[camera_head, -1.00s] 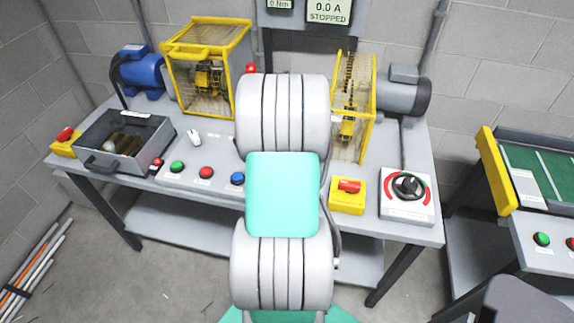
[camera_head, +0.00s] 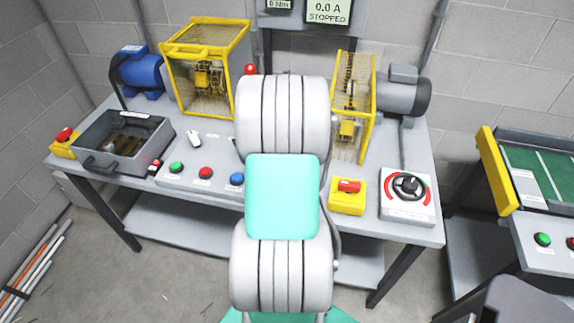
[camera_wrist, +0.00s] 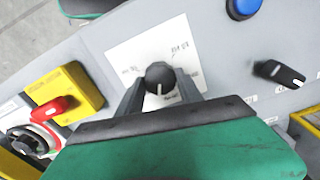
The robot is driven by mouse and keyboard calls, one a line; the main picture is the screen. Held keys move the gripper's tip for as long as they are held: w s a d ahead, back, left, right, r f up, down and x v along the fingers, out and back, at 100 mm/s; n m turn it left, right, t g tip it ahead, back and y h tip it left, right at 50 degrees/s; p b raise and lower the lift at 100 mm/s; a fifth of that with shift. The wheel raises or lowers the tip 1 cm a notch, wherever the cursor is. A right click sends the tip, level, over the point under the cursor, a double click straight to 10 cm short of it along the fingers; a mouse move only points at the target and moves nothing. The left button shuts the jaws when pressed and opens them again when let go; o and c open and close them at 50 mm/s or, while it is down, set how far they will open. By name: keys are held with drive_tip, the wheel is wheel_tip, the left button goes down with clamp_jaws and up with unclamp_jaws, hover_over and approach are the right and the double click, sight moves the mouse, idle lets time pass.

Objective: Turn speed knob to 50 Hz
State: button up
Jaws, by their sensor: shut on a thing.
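The speed knob (camera_wrist: 160,76) is a small round black knob with a white pointer line, on a white label plate (camera_wrist: 120,50) on the grey panel. My gripper (camera_wrist: 160,88) is shut on it, with one dark finger on each side, in the wrist view. The pointer line faces down in the picture, toward my gripper's palm. The scale print is too small and blurred to read with certainty. In the head view my own arm hides the gripper and knob. The display (camera_head: 329,12) reads 0.0 A and STOPPED.
A blue button (camera_wrist: 243,8) and a black selector switch (camera_wrist: 278,74) lie right of the knob in the wrist view. A yellow box with a red handle (camera_head: 348,187) and a red-ringed rotary switch (camera_head: 407,185) stand at the bench's right. Yellow guard cages (camera_head: 205,65) stand behind.

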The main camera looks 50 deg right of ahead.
drive_tip(key=m, duration=0.5)
drive_tip(key=shift+m, duration=0.3)
drive_tip(key=m, duration=0.9)
drive_tip(key=shift+r, duration=0.1)
drive_tip(key=m, duration=0.4)
drive_tip(key=shift+m, duration=0.3)
drive_tip(key=o, duration=1.4)
wheel_tip(320, 180, up, 8)
drive_tip(key=shift+f+b, duration=0.15)
drive_tip(key=shift+b, duration=0.35)
